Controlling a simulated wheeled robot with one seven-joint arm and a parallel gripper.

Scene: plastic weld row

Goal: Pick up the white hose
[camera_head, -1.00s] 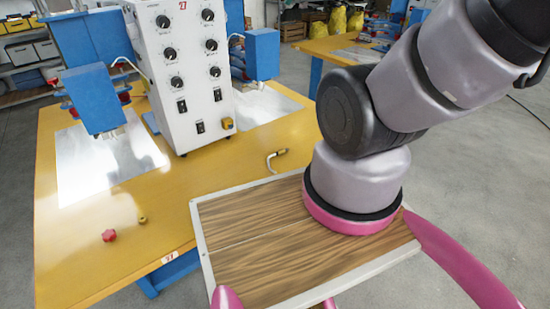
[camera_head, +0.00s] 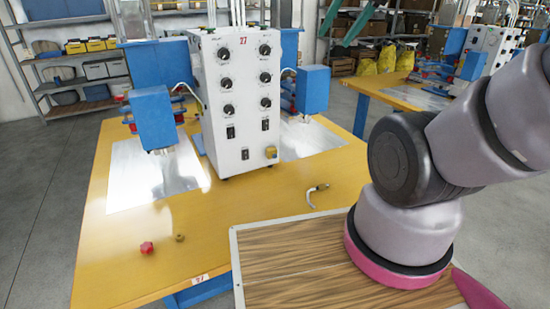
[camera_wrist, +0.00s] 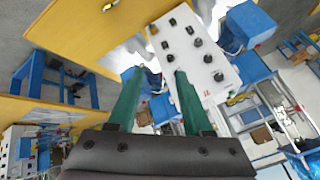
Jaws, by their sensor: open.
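Thin white hoses run from the white control box (camera_head: 237,105) to the blue press heads beside it. The left hose (camera_head: 186,87) curves to the left blue head (camera_head: 152,118); the right hose (camera_head: 287,72) meets the right blue head (camera_head: 313,90). A small curved piece (camera_head: 313,195) lies apart on the yellow table (camera_head: 240,205); I cannot tell if it is a hose. My gripper (camera_wrist: 160,72) has two green fingers, spread and empty, with the control box (camera_wrist: 195,55) beyond them. Green fingertips also show at the top of the head view (camera_head: 334,41).
A red knob (camera_head: 147,247) and a small brass piece (camera_head: 180,238) lie near the table's front. My wood-topped base deck is close to the table's right front. Shelves (camera_head: 75,75) stand behind left; another yellow table (camera_head: 400,93) stands behind right.

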